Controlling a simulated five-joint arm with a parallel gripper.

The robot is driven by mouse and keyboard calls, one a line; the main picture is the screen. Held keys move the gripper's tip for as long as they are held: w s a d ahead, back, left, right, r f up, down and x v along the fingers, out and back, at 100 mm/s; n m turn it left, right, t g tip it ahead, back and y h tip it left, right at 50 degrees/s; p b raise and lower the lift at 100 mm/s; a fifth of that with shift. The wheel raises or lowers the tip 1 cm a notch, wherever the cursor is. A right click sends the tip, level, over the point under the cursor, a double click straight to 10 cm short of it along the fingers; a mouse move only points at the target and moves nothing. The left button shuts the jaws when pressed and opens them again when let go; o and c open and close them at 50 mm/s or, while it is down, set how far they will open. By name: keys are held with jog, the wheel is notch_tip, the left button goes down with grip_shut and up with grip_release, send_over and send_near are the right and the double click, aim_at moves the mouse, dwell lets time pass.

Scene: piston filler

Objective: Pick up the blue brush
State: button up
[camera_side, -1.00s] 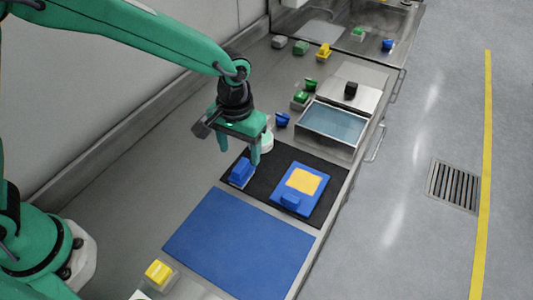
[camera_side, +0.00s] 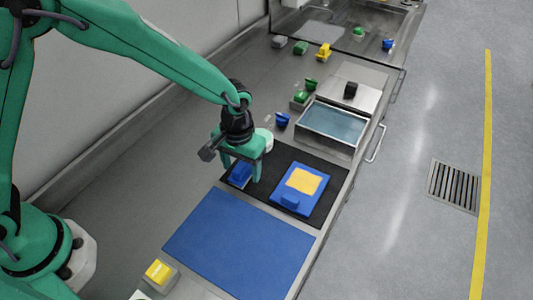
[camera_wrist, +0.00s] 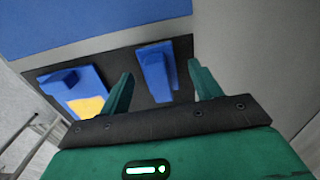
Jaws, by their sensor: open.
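The blue brush (camera_side: 239,176) lies at the left end of the black mat, a blue block-like shape with a raised part on it. In the wrist view the brush (camera_wrist: 156,75) shows between my fingers. My gripper (camera_side: 241,168) is open, with its green fingers pointing down over the brush, one to each side. In the wrist view my gripper (camera_wrist: 160,74) has a gap between each finger and the brush. I cannot tell how far down beside it the fingertips reach.
On the black mat (camera_side: 268,178), a blue board (camera_side: 312,204) carries a yellow pad and a small blue block. A blue mat (camera_side: 240,245) lies in front. A water-filled basin (camera_side: 332,123) and a small blue item (camera_side: 282,119) are behind.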

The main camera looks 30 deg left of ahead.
jog(key=shift+f, duration=0.5)
jog(key=c, duration=1.1)
